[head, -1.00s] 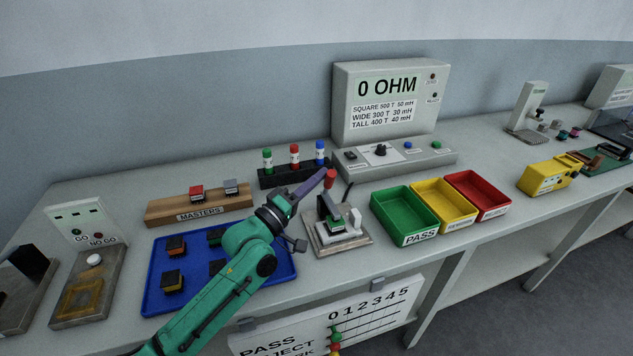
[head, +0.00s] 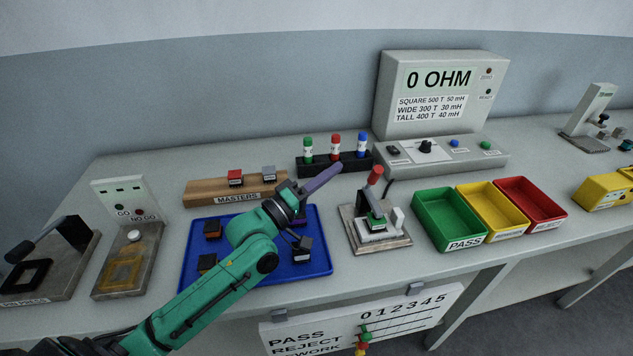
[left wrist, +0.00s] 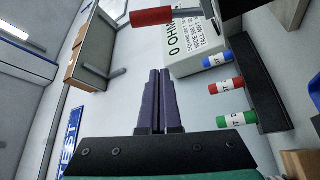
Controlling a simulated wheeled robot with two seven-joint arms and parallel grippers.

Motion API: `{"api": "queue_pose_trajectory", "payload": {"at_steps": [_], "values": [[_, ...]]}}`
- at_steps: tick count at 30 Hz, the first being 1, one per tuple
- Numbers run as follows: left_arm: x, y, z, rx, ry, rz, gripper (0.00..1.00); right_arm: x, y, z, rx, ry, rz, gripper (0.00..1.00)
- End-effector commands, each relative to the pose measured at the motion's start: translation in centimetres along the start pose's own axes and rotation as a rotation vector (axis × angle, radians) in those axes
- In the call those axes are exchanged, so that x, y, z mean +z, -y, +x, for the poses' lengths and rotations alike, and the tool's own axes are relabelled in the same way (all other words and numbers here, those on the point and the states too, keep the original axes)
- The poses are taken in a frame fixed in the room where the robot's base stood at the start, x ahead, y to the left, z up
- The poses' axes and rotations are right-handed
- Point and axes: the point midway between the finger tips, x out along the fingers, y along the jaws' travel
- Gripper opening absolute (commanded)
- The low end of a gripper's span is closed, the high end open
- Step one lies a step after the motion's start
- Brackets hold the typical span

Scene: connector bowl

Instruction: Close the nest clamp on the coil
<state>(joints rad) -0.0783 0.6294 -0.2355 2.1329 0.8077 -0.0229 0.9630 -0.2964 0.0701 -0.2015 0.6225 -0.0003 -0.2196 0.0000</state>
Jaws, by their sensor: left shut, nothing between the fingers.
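The nest clamp (head: 402,241) stands on the bench right of the blue tray. Its red handle (head: 375,175) points up, tilted slightly. A small dark and green coil (head: 376,221) appears to sit in its nest; the clamp partly covers it. My left gripper (head: 338,169) is shut and empty, its purple fingers apart from the handle and to its left. In the left wrist view the shut fingers (left wrist: 160,74) point towards the meter, with the red handle (left wrist: 152,16) beyond them. My right gripper is not in view.
The blue tray (head: 300,270) with several coils lies beneath my left arm. A marker rack (head: 325,165) and the masters block (head: 205,195) stand behind. Green (head: 422,203), yellow (head: 470,196) and red (head: 512,184) bins are right of the clamp. The meter (head: 385,95) stands behind.

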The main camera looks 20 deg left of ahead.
Motion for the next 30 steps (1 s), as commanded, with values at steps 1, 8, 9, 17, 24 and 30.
{"api": "queue_pose_trajectory", "payload": {"at_steps": [1, 8, 9, 17, 24, 30], "values": [[0.3, 0.3, -1.2, -0.003, 0.004, 0.001, 0.00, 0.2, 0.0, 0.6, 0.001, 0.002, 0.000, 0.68], [0.1, -0.1, -3.6, 0.000, 0.002, 0.001, 0.00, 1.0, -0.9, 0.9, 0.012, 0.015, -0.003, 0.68], [0.1, -0.1, -3.7, 0.000, 0.002, 0.001, 0.00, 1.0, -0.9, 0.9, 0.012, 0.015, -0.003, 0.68], [0.0, -0.2, -3.7, 0.001, 0.001, 0.000, 0.00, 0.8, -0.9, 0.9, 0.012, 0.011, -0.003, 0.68], [-0.5, -1.3, -3.4, 0.001, 0.001, 0.000, 0.00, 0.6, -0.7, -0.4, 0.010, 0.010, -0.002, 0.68], [-2.3, -5.5, -2.3, 0.001, 0.001, 0.000, 0.00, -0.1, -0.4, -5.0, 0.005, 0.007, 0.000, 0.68]]}}
